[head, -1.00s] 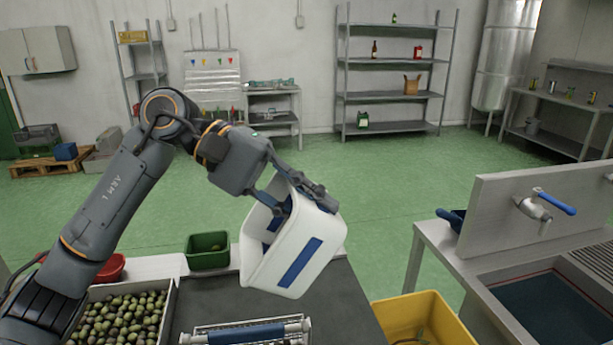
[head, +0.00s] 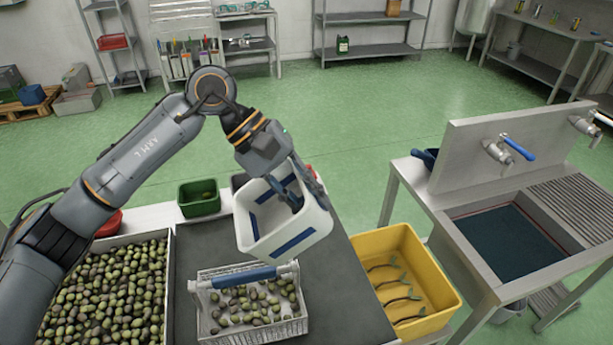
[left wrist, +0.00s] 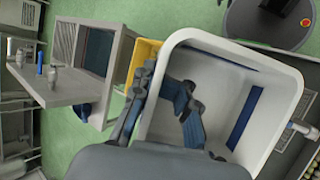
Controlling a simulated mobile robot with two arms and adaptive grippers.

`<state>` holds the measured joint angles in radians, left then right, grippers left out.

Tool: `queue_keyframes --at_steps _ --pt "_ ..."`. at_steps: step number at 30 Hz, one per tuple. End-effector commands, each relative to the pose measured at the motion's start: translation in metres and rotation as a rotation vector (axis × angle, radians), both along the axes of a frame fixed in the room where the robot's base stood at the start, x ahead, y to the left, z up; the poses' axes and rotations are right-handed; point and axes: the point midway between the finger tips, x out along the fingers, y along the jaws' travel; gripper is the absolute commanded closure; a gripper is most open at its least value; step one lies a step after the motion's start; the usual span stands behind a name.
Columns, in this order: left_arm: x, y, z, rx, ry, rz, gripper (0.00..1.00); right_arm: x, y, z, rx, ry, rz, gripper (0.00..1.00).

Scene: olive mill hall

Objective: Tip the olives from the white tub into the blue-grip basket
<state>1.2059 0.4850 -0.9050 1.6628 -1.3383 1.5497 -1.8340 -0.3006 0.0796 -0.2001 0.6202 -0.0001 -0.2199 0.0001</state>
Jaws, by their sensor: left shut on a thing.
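The white tub (head: 279,226), with blue stripes, is held tilted in the air, above and just behind the blue-grip basket. My left gripper (head: 296,202) is shut on the tub's wall, one finger inside. In the left wrist view the tub (left wrist: 278,92) opens toward the camera; no olives show in the visible part of its inside. The blue-grip basket (head: 292,326) stands on the dark work surface with green and dark olives (head: 240,306) in it. Its blue grip (head: 243,277) spans the top. My right gripper is not in view.
A large white crate of olives (head: 108,290) stands left of the basket. A green bin (head: 198,205) is behind, with a red bowl (head: 110,226) further left. A yellow crate (head: 437,300) is at the right, beside the sink (head: 510,238).

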Motion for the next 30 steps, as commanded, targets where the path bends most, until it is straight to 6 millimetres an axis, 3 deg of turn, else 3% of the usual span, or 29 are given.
queue_keyframes --at_steps 1,16,18,27,30 --pt "0.0 -0.001 0.004 0.021 0.008 -0.001 1.0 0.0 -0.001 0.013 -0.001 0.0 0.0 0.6" --pt "0.002 -0.007 -0.019 0.246 0.08 0.0 1.0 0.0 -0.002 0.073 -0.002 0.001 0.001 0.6" --pt "0.002 -0.007 -0.036 0.307 0.095 -0.003 1.0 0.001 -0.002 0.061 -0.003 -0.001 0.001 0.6" --pt "0.001 -0.002 -0.072 0.591 0.183 0.001 1.0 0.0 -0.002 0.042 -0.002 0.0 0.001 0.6" --pt "0.002 -0.001 -0.053 0.583 0.18 0.002 1.0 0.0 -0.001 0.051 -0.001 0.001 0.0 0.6"
